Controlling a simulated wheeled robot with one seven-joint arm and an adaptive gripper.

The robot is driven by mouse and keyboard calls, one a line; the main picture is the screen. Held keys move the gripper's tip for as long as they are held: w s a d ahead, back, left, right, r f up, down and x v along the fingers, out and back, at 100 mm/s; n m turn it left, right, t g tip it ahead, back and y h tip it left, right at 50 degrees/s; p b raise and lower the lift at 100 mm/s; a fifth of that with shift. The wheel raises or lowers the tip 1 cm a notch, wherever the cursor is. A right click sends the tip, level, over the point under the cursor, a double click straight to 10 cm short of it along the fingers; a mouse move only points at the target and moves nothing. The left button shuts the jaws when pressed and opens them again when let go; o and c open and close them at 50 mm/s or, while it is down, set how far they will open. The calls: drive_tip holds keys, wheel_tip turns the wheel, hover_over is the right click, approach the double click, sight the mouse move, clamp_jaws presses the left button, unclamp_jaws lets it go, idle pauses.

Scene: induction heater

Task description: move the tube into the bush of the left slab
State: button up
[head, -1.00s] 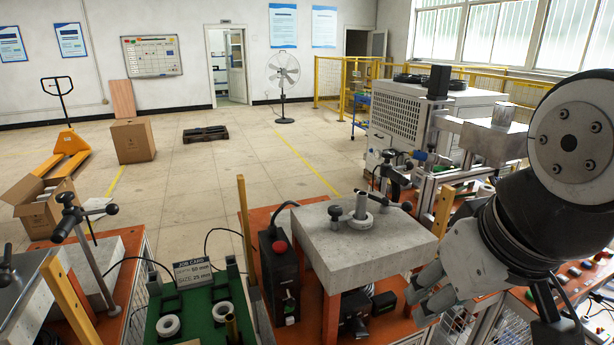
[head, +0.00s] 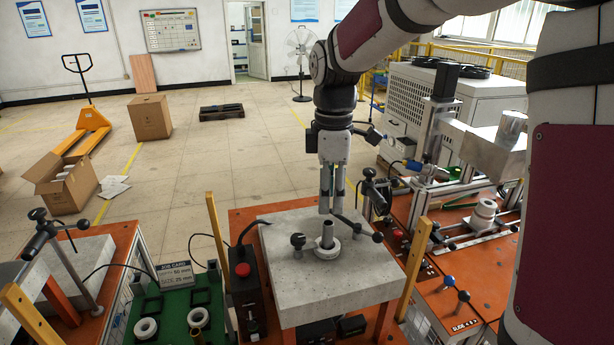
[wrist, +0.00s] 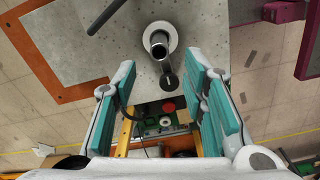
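The tube (head: 327,236) is a short grey cylinder standing upright inside a pale ring-shaped bush (head: 327,252) on the middle stone slab (head: 350,279). My gripper (head: 331,212) points down just above and behind the tube. The wrist view shows my gripper (wrist: 160,85) open, its teal finger pads wide apart with nothing between them. The tube (wrist: 158,44) and its bush show ahead of the fingers there. Another grey slab (head: 88,262) lies at the left, behind a clamp post; no bush can be made out on it.
Black-knobbed clamps (head: 298,240) stand beside the tube. Yellow posts (head: 216,232) flank the middle slab, with a black box with a red button (head: 243,270) at its left. Green board (head: 205,297) with white rings and a job card is at front left.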

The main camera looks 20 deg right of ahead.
sight(328, 227)
wheel_tip(328, 227, down, 9)
drive_tip(key=b, duration=0.2)
drive_tip(key=shift+b, duration=0.4)
clamp_jaws()
drive_tip(key=shift+r, duration=0.2)
wheel_tip(328, 227, up, 9)
drive_tip(key=p, duration=0.4)
drive_tip(key=shift+f, duration=0.15)
idle(0.9)
idle(0.4)
